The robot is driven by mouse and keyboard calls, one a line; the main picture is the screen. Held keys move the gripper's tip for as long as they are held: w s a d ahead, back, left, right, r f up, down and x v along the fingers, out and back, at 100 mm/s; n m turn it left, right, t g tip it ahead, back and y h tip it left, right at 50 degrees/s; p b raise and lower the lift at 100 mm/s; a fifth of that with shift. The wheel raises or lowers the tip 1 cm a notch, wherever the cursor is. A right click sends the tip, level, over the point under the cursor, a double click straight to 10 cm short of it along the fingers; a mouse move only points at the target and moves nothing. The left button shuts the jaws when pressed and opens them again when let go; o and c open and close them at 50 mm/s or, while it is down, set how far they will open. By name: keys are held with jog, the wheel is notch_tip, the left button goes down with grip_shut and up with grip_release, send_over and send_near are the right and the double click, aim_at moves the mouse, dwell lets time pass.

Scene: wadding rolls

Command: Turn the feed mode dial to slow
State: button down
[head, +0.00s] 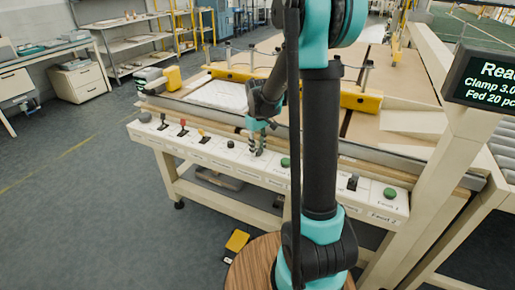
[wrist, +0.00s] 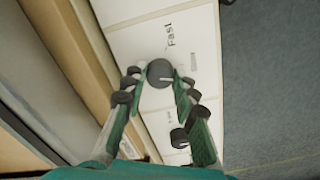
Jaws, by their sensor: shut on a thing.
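The feed mode dial (wrist: 160,70) is a round dark grey knob on the white control panel (wrist: 140,35), seen from above in the wrist view. A short pale mark shows on its lower right part. The word "Fast" is printed on the panel above and right of it; another small label to its right is too small to read. My gripper (wrist: 157,78) has its two green fingers with dark pads on either side of the knob, shut on it. In the head view my gripper (head: 257,147) reaches down to the panel's middle; the dial itself is hard to make out there.
The panel (head: 330,182) also carries a green button (head: 389,192), a black switch (head: 352,182) and several red, yellow and black switches to the left. A dark knob (wrist: 179,138) sits close to my right finger. A display (head: 485,80) reads "Clamp" and "Fed 20".

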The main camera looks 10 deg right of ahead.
aim_at(258, 150)
jog(key=shift+n, duration=1.9)
jog(key=c, duration=1.2)
grip_release()
notch_tip(258, 150, up, 12)
jog(key=shift+r, duration=0.1)
